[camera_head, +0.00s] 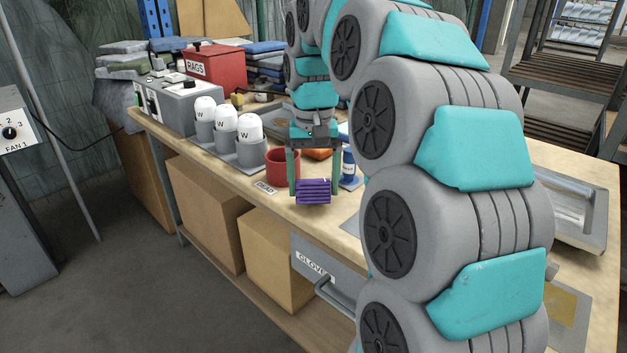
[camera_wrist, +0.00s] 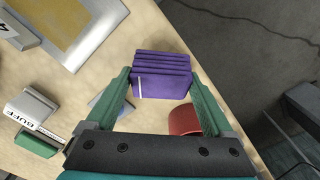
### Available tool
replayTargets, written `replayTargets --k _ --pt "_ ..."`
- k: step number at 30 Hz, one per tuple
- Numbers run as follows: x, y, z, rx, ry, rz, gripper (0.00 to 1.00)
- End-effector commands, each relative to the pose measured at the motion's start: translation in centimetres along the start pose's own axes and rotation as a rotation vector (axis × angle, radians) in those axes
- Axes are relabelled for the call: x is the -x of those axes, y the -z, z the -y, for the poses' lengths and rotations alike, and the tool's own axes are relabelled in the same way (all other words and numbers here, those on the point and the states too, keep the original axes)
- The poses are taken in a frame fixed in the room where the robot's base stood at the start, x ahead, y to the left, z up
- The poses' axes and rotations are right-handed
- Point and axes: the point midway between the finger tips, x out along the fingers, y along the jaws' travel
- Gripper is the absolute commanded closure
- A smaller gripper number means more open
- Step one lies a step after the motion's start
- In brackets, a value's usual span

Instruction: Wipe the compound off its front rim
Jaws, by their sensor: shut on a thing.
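My gripper (camera_head: 308,178) has two green fingers and is shut on a purple ribbed block (camera_head: 313,191), which looks like a folded cloth. The block also shows between the fingertips in the wrist view (camera_wrist: 162,80), with a thin white mark near its left edge. It is held near the bench's front edge; I cannot tell whether it touches anything below. A red round pot (camera_head: 281,165) stands on the bench just left of and behind the block. Part of the pot shows in the wrist view (camera_wrist: 184,120). No compound can be made out on any rim.
White-capped bottles marked W (camera_head: 226,117) stand in grey holders left of the pot. A red RAGS box (camera_head: 215,68) and a grey control box (camera_head: 172,98) are behind. A blue-and-white bottle (camera_head: 348,165) stands right of my gripper. A GLOVES drawer (camera_head: 325,280) is below.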

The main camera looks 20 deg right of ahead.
Motion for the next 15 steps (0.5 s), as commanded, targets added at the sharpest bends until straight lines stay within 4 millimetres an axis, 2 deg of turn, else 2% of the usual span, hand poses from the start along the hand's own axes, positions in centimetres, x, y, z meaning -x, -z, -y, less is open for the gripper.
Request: replayTargets --k 13,14,15 --pt "-0.85 -0.03 -0.01 0.000 0.000 0.001 0.76" --pt "-0.85 -0.03 -0.01 0.000 0.000 0.001 0.12" --pt "-0.81 -0.02 -0.01 0.000 0.000 0.001 0.08"
